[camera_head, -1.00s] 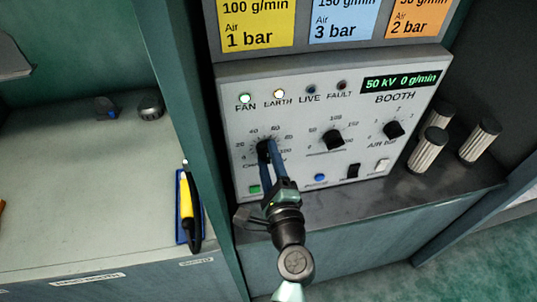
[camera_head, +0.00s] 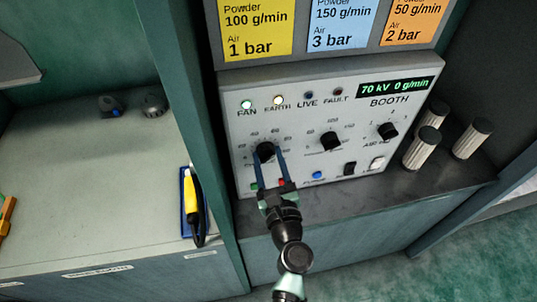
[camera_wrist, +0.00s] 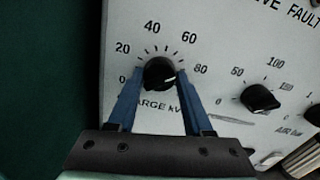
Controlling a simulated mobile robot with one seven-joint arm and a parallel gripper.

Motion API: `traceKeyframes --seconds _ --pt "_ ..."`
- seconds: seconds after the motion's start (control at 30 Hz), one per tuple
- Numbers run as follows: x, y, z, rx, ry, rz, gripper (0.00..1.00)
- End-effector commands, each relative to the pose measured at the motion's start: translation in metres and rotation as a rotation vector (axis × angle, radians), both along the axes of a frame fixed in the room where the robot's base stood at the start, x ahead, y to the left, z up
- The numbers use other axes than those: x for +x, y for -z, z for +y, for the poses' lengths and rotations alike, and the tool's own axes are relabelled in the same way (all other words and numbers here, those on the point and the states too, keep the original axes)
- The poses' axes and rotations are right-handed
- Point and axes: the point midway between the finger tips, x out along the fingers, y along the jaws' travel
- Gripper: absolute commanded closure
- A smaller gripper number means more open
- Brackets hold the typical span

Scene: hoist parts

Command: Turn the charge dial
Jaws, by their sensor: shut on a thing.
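The charge dial (camera_head: 265,151) is a black knob at the left of the grey booth panel (camera_head: 300,105). In the wrist view the dial (camera_wrist: 160,73) sits between the two blue fingers of my gripper (camera_wrist: 160,80), with a numbered scale around it. My gripper (camera_head: 266,160) is shut on the dial, one finger on each side. The green display (camera_head: 398,87) reads 70 kV and 0 g/min. The label below the dial is partly hidden by the fingers.
Two more black knobs, the middle one (camera_head: 330,141) and the right one (camera_head: 387,131), are on the panel. Ribbed cylinders (camera_head: 421,148) stand to its right. A yellow and black tool (camera_head: 192,200) lies on the left bench. FAN and EARTH lamps are lit.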

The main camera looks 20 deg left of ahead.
Motion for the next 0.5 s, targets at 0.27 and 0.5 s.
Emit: traceKeyframes --seconds 0.27,0.5 --pt "-0.0002 -0.0006 -0.0005 0.175 0.001 0.122 1.00" --pt "-0.0003 0.0001 -0.0003 0.271 0.000 0.185 1.00"
